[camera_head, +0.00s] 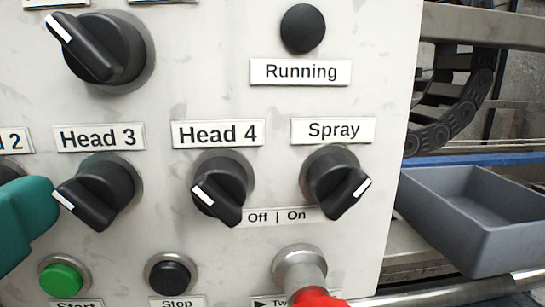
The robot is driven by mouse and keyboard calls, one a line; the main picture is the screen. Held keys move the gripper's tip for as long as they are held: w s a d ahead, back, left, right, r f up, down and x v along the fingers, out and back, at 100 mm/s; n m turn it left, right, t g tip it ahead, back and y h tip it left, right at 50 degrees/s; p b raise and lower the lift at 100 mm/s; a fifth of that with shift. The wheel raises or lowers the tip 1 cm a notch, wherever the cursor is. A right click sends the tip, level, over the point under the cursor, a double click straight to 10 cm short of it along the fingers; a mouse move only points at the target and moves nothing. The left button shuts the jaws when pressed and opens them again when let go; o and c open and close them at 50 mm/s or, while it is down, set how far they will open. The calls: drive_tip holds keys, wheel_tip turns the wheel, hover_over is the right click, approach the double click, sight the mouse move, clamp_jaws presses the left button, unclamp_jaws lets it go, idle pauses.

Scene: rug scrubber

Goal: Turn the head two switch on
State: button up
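The head two switch (9,171) is a black rotary knob at the left edge, mostly cut off by the frame. Only a sliver of its top shows, so I cannot tell which way it points. Its label (13,141) is cut to "d 2". A teal part of my gripper (25,215) reaches in from the left edge, in front of and just below the visible part of the knob. I cannot tell whether it touches the knob. Only this piece of the gripper shows, and its opening is out of frame.
The Head 3 knob (97,192) and Head 4 knob (222,187) have white marks at lower left; the Spray knob's (335,182) is at lower right. Below are a green button (62,279), black button (171,273) and red-tipped control (315,297). A grey bin (490,245) stands right.

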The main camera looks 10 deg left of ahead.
drive_tip(key=shift+w, duration=0.1)
drive_tip(key=shift+c, duration=0.5)
clamp_jaws()
drive_tip(key=shift+m+b, duration=0.3)
drive_tip(key=shift+b, duration=0.05)
drive_tip(key=shift+a+m+b, duration=0.1)
drive_tip(key=shift+m+b, duration=6.1)
drive_tip(key=shift+m, duration=1.7)
